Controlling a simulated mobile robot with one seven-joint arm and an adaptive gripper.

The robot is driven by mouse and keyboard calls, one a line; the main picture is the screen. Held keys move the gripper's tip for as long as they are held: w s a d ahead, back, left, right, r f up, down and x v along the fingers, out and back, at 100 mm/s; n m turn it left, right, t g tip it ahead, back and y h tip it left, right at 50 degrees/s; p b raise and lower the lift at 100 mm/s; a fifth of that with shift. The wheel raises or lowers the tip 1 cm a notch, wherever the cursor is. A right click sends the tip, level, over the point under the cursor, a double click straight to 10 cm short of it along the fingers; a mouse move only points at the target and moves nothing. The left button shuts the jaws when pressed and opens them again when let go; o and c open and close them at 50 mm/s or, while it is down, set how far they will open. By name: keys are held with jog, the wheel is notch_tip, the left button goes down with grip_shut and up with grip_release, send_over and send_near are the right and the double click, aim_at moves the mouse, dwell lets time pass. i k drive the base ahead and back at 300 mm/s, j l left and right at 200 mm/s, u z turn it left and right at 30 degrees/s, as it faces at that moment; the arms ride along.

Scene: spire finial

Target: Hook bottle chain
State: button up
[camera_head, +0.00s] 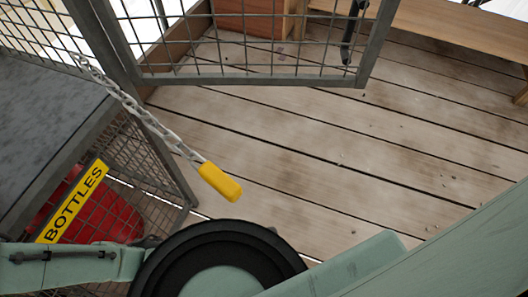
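A metal chain (130,100) runs from the upper left of the cage down and right. A yellow grip (220,182) is at its lower end, with no gripper visible on it. A yellow sign reading BOTTLES (73,202) is on the mesh cage (165,165) at the left. A red rounded object (105,215), partly hidden, shows behind the mesh. My pale green arm with a black ring joint crosses the bottom of the view. My gripper is not visible. I cannot make out a hook for the chain.
A mesh panel in a grey frame (250,80) extends across the top. A grey flat surface (45,115) lies at the left. The plank floor (350,160) is largely clear. A wooden bench (440,28) stands at the upper right and a reddish-brown box (245,22) at the top.

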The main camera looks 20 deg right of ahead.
aim_at(227, 187)
jog(key=k+l, duration=0.15)
jog(key=l, duration=0.2)
jog(key=k+l, duration=0.15)
jog(key=l, duration=0.2)
jog(key=k+l, duration=0.15)
jog(key=l, duration=0.2)
jog(key=k+l+z, duration=0.1)
jog(key=l, duration=0.25)
jog(key=k+l, duration=0.15)
jog(key=l, duration=0.2)
jog(key=k+l, duration=0.15)
jog(key=l, duration=0.2)
